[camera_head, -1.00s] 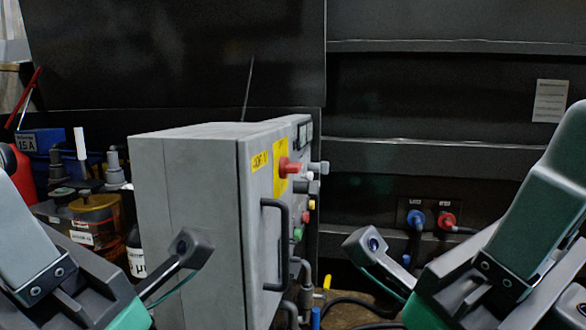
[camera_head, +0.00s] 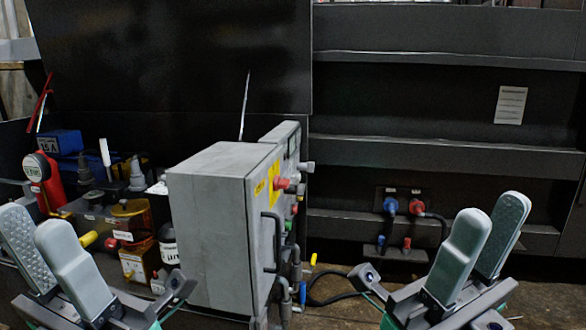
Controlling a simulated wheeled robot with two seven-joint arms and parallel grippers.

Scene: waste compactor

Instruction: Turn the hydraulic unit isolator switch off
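The hydraulic unit's grey control box (camera_head: 210,225) stands left of centre, its control face turned to the right and seen at a steep angle. A red switch knob (camera_head: 281,183) on a yellow plate (camera_head: 273,178) sits high on that face, above a black handle (camera_head: 271,240). The knob's exact setting cannot be read from here. My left gripper (camera_head: 45,250) is at the lower left, its two grey fingers apart, empty and away from the box. My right gripper (camera_head: 485,245) is at the lower right, fingers apart and empty, well clear of the box.
Left of the box stand a red extinguisher-like item (camera_head: 42,175), an amber container (camera_head: 132,222), a bottle (camera_head: 168,245) and a blue box (camera_head: 60,143). A dark machine wall (camera_head: 430,110) stands behind, with blue and red hose connectors (camera_head: 403,207). Floor shows at right (camera_head: 545,295).

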